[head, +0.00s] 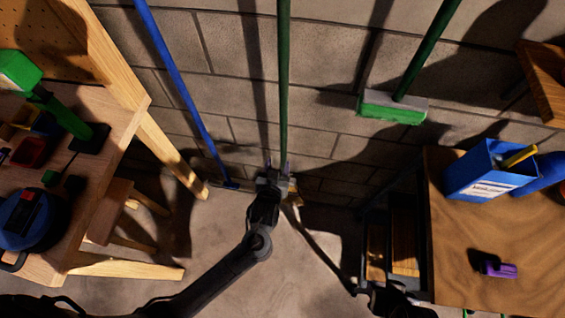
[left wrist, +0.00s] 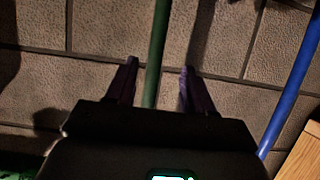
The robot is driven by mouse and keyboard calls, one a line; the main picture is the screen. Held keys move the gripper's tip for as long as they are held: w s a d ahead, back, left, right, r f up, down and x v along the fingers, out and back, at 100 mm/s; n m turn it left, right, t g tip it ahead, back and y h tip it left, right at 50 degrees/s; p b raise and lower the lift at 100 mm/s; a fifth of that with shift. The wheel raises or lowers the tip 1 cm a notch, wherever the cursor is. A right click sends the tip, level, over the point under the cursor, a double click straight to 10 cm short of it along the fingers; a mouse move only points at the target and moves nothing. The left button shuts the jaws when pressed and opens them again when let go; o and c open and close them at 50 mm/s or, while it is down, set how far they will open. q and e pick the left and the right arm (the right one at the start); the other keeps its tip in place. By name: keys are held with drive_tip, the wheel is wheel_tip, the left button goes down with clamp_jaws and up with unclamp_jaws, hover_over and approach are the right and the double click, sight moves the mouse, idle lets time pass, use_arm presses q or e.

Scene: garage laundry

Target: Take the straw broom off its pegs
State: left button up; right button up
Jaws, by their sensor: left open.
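A long green handle (head: 284,80) runs down the block wall in the middle of the head view; I take it for the straw broom. A little straw-coloured material (head: 294,198) shows beside my left gripper at its lower end, mostly hidden. My left gripper (head: 278,165) is at the lower part of this handle. In the left wrist view, the open fingers (left wrist: 157,82) stand on either side of the green handle (left wrist: 157,50), with a gap on each side. No pegs can be made out. My right gripper is not clearly seen.
A blue-handled tool (head: 180,85) leans left of the broom. A green push broom (head: 392,106) hangs to the right. A wooden workbench (head: 120,110) stands at left. A wooden table (head: 450,250) at right holds a blue box (head: 480,172) and a purple object (head: 497,269).

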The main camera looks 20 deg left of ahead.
sight(283, 152)
use_arm(q)
drive_tip(key=x, duration=0.3)
drive_tip(key=b+x, duration=0.1)
drive_tip(key=shift+w+d+f, duration=0.1)
drive_tip(key=shift+w+d, duration=0.15)
drive_tip(key=shift+w, duration=0.2)
drive_tip(key=shift+w+a+f, duration=0.15)
drive_tip(key=shift+w, duration=0.15)
drive_tip(key=shift+w+f, duration=0.15)
drive_tip(key=shift+w, duration=0.2)
drive_tip(key=shift+w+f+b, duration=0.2)
drive_tip(key=shift+b, duration=0.2)
drive_tip(key=b+x, duration=0.1)
drive_tip(key=x, duration=0.2)
drive_tip(key=shift+w+a, duration=0.1)
drive_tip(key=shift+a, duration=0.05)
drive_tip(key=shift+w+f, duration=0.25)
drive_tip(key=shift+w, duration=0.3)
use_arm(e)
drive_tip(key=f, duration=0.2)
drive_tip(key=d+f, duration=0.1)
drive_tip(key=shift+w+f, duration=0.2)
drive_tip(key=shift+w, duration=0.15)
use_arm(q)
drive_tip(key=shift+a, duration=0.1)
drive_tip(key=shift+c, duration=0.2)
